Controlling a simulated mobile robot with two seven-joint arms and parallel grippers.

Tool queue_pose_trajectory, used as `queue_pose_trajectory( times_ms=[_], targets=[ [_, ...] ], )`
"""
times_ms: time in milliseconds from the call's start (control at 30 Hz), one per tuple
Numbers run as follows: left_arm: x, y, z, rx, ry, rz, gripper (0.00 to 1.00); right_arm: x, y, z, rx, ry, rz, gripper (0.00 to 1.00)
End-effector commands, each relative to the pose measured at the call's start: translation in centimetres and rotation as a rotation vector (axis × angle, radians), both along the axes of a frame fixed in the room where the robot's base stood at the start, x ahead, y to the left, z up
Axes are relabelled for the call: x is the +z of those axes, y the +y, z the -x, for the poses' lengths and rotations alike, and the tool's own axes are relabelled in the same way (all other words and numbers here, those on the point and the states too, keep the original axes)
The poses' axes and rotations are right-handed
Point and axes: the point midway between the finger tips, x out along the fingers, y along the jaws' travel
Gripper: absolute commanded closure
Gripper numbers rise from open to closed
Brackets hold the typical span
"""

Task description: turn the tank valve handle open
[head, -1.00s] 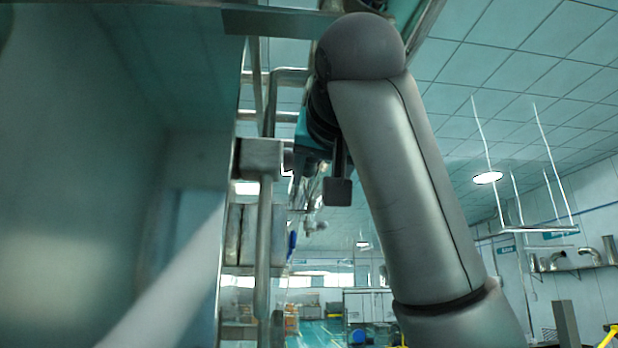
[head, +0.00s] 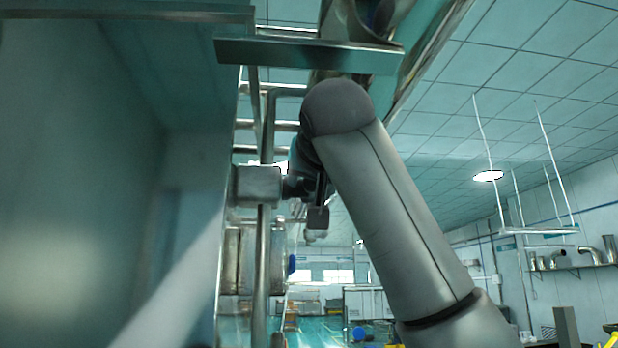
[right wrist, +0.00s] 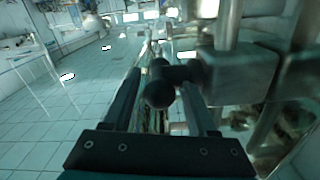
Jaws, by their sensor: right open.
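The tank valve shows in the head view as a square metal block (head: 257,186) on a vertical pipe, left of centre. Its dark handle (head: 292,187) sticks out from the block's right side, partly hidden by my right arm. In the right wrist view the block is at upper right, and the dark, round-ended handle (right wrist: 160,92) lies between my fingers. My right gripper (right wrist: 160,100) is open with a finger on either side of the handle. Contact cannot be told. In the head view my right gripper (head: 312,205) is mostly hidden behind its arm. My left gripper is not in view.
A large smooth metal wall (head: 90,190) fills the left side. A flat metal plate (head: 308,55) crosses above my right arm. Vertical pipes stand close to the valve.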

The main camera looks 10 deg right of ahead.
Motion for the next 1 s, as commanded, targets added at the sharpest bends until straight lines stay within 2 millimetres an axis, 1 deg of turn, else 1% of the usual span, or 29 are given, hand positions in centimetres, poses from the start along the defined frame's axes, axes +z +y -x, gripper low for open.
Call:
queue_pose_trajectory(
  times_ms=[33,100,233,367,600,667,1000],
  targets=[
    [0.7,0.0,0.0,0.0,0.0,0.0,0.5,0.2,-0.1,-0.9,-0.001,0.004,0.0,0.42],
    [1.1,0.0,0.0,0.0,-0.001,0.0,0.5,0.2,0.0,-1.7,-0.001,0.002,0.0,0.42],
    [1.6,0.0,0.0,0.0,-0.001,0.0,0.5,0.1,0.0,-2.7,-0.001,0.002,-0.001,0.42],
    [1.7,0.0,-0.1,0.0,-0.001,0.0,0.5,0.0,0.0,-3.1,0.0,0.0,-0.001,0.42],
    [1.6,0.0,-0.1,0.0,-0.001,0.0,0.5,-0.1,0.0,-3.1,0.0,0.0,-0.001,0.42],
    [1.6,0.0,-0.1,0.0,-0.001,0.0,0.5,-0.1,0.0,-3.1,0.0,0.0,-0.001,0.47],
    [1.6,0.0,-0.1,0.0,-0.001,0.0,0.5,0.0,0.0,-3.1,0.0,0.0,-0.001,0.86]
  ],
)
